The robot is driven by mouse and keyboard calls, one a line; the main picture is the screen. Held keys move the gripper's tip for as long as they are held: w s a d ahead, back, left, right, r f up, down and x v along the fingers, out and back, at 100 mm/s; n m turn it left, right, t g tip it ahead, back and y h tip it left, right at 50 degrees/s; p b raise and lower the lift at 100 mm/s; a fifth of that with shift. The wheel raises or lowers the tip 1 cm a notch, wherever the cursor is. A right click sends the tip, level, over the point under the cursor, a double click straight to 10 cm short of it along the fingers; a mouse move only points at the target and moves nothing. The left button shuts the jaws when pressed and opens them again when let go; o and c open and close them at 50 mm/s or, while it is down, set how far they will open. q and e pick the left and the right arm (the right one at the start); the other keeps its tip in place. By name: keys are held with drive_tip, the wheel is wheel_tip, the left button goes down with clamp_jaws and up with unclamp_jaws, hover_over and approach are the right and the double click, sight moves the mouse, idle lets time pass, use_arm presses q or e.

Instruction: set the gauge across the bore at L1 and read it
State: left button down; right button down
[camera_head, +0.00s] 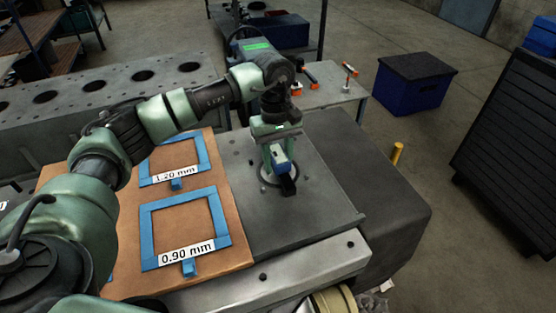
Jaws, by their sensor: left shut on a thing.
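My left gripper (277,153) points down over the grey metal deck (322,193). It is shut on a small gauge (288,184) with a dark lower body and a blue part between the fingers. The gauge is over a round bore (264,176) with a pale rim, largely covered by the gripper and gauge. Whether the gauge touches the rim, and any reading on it, cannot be made out. No L1 mark is legible. My right gripper is not in view.
Left of the deck, a brown board (128,235) carries blue frames labelled 1.20 mm and 0.90 mm (188,252). A long grey block (110,82) with several holes lies behind. A small table (335,92) with orange-handled tools stands behind the deck. A blue crate (412,95) is on the floor.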

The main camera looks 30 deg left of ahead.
sight(278, 152)
use_arm(q)
drive_tip(key=c, duration=0.8)
unclamp_jaws()
drive_tip(key=r, duration=0.2)
drive_tip(key=r+b, duration=0.1)
drive_tip(key=r, duration=0.3)
drive_tip(key=shift+w+a+r+b, duration=0.3)
drive_tip(key=shift+r+b, duration=0.05)
drive_tip(key=shift+b, duration=0.05)
drive_tip(key=shift+r, duration=0.5)
